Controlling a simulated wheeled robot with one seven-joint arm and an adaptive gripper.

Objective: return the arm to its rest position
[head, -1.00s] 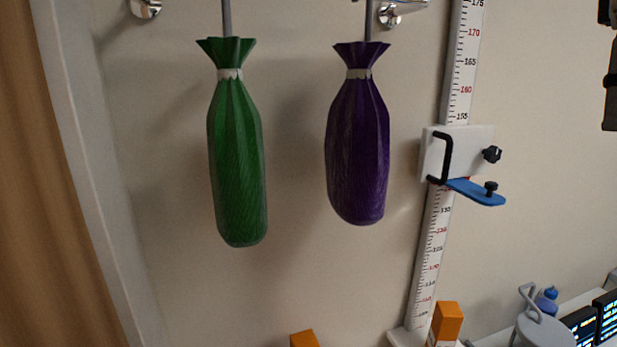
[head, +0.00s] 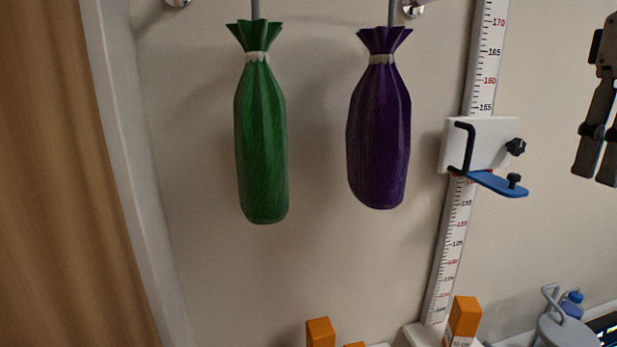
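My gripper (head: 596,178) is at the right edge of the head view, pointing down, partly cut off by the frame. Its two dark fingers show a narrow gap between their tips, with nothing visible between them. It appears in front of the pale wall, right of the height gauge and apart from it in the picture. Most of my arm is out of view.
A green bag (head: 262,145) and a purple bag (head: 380,135) hang from rods. The height gauge (head: 455,235) carries a white slider with a blue plate (head: 490,183). Orange boxes (head: 320,332) (head: 464,318) and a grey watering can (head: 566,331) stand low. A brown curtain (head: 90,200) is left.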

